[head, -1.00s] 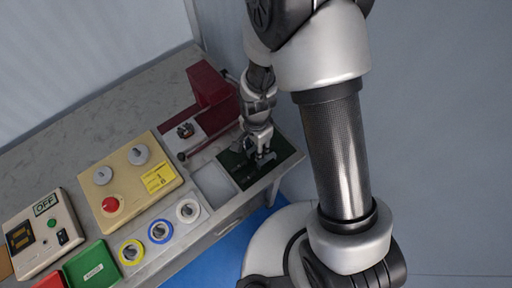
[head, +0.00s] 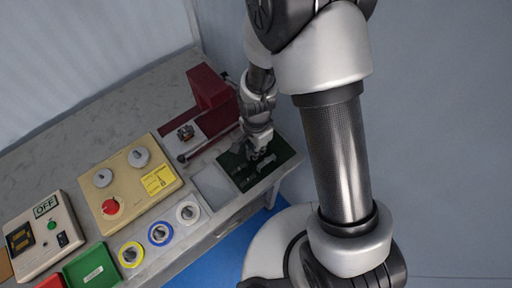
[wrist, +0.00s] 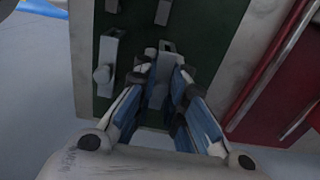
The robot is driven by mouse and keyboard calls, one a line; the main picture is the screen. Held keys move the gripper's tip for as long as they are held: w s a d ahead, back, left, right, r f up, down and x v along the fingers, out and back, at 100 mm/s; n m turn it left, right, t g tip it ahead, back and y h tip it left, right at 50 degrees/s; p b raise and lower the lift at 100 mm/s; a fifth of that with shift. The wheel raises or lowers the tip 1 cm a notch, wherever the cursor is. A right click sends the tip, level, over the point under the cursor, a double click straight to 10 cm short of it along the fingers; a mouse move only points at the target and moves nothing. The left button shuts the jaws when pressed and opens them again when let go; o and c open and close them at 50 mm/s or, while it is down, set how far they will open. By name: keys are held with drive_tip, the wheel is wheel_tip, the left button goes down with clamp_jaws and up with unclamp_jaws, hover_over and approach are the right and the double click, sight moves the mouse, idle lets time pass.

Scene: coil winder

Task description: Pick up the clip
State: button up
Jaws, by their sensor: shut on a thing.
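The clip (wrist: 167,47) is a small grey piece on the dark green mat (wrist: 202,62). It sits between the fingertips of my gripper (wrist: 164,78) in the wrist view. My gripper is shut on the clip, one finger on each side. The fingers hide part of it. In the head view my gripper (head: 257,149) is low over the green mat (head: 284,153), and the clip cannot be made out clearly there.
Another grey part (wrist: 107,65) lies left of my gripper on the mat. A small grey part (wrist: 163,12) is beyond the clip. A red machine part (head: 209,88) stands behind. A beige control box (head: 125,190) and several coloured rings lie left.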

wheel_tip(320, 180, up, 20)
drive_tip(key=p, duration=0.6)
drive_tip(key=shift+f, duration=0.15)
